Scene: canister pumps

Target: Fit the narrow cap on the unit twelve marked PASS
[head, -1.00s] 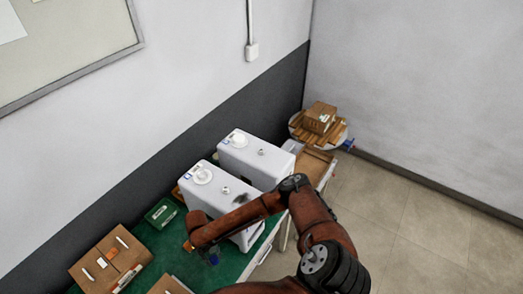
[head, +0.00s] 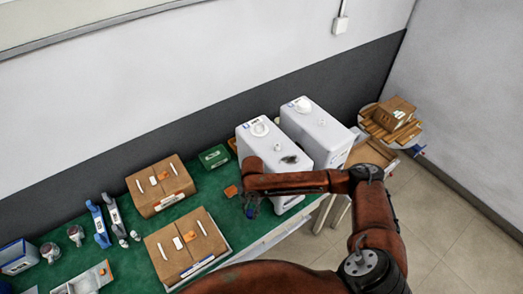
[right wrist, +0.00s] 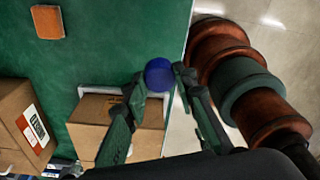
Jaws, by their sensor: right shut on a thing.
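My right gripper (right wrist: 160,82) is shut on a blue round cap (right wrist: 159,72), held between its fingertips. In the head view the blue cap (head: 252,211) hangs below my right wrist, in front of the canisters and over the bench's front part. Two white canister units stand side by side at the bench's right end: the left unit (head: 262,158) and the right unit (head: 318,135). Each has a large white round cap and a small port on top. The left unit has a dark smudge on top. I cannot read a PASS mark or number. My left gripper is out of view.
Cardboard boxes (head: 160,185) (head: 186,245), a green box (head: 213,157) and an orange block (head: 231,191) lie on the green bench (head: 130,262). Blue and grey tools (head: 98,225) are at the left. A round stool (head: 372,125) with wood and a box stands beyond the right end.

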